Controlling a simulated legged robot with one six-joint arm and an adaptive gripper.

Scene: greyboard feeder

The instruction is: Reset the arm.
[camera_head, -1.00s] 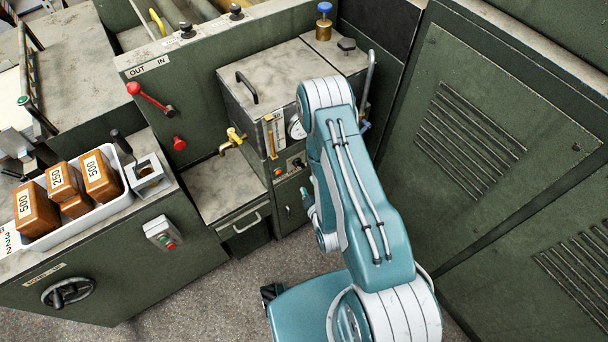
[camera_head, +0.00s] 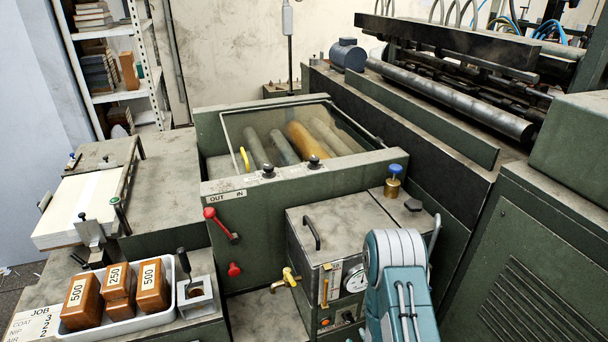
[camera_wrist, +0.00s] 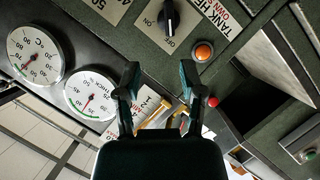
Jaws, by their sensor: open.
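My arm (camera_head: 398,290) stands at the lower right of the head view, in front of the right side of the grey-topped tank box (camera_head: 340,232). My gripper is out of the head view. In the wrist view my gripper (camera_wrist: 160,88) has its two dark fingers apart, with nothing between them. Beyond the fingers are the tank panel with a black knob (camera_wrist: 169,18), an orange lamp (camera_wrist: 203,50), and two round gauges, one (camera_wrist: 36,54) at the left edge and one (camera_wrist: 90,94) nearer the fingers.
A white tray (camera_head: 120,322) with brown labelled weights stands lower left. A red lever (camera_head: 222,224) and brass tap (camera_head: 286,279) jut from the green machine. Rollers lie under a clear cover (camera_head: 300,110). A green cabinet (camera_head: 530,250) bounds the right.

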